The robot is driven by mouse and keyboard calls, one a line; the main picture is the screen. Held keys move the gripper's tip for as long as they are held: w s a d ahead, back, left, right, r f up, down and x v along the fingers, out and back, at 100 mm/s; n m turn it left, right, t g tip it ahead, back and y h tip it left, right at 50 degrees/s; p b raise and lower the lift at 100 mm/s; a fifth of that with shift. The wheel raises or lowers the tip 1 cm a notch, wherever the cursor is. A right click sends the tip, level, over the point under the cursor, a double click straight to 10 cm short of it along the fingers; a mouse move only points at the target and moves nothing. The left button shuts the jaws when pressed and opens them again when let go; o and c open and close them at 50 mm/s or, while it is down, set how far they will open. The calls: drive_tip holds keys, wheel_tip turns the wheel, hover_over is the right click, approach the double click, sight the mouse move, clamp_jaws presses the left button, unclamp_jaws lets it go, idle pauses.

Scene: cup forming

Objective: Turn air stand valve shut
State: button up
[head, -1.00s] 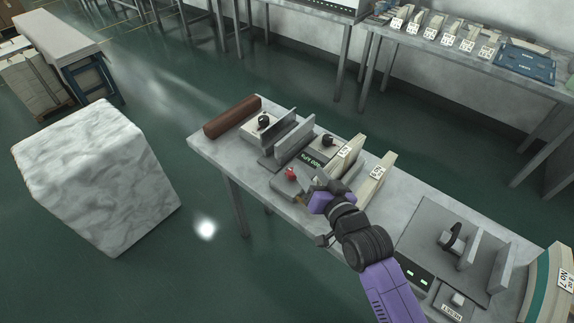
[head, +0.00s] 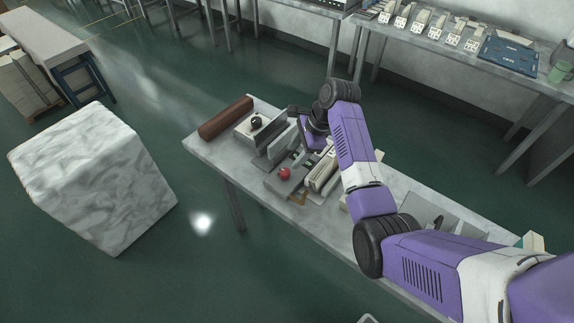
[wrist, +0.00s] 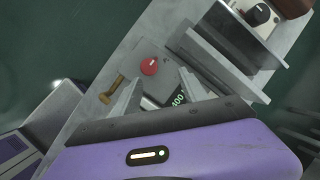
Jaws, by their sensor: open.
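The air stand (head: 278,187) is a low grey block on the bench, with a round red knob (head: 284,173) on top that looks like its valve. In the wrist view the red knob (wrist: 149,66) has a small pale mark and lies just beyond the fingertips, between their lines. A green-lit display (wrist: 178,99) beside it is partly covered by a finger. My gripper (wrist: 160,78) is open and empty, apart from the knob. In the head view my gripper (head: 303,150) is behind the knob, with its fingers partly hidden.
A brass-coloured piece (wrist: 111,90) projects beside the block. Upright grey plates (head: 282,138) and a black-knobbed unit (head: 256,122) stand to the left, near a brown roll (head: 226,117). The bench's front edge is near.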

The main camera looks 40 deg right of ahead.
sight(285, 171)
drive_tip(key=shift+m+g+y, duration=0.5)
drive_tip(key=shift+m, duration=0.1)
drive_tip(key=x, duration=0.4)
drive_tip(key=a+p+x, duration=0.1)
drive_tip(key=x, duration=0.1)
drive_tip(key=shift+s+f, duration=0.15)
drive_tip(key=shift+s, duration=0.2)
clamp_jaws()
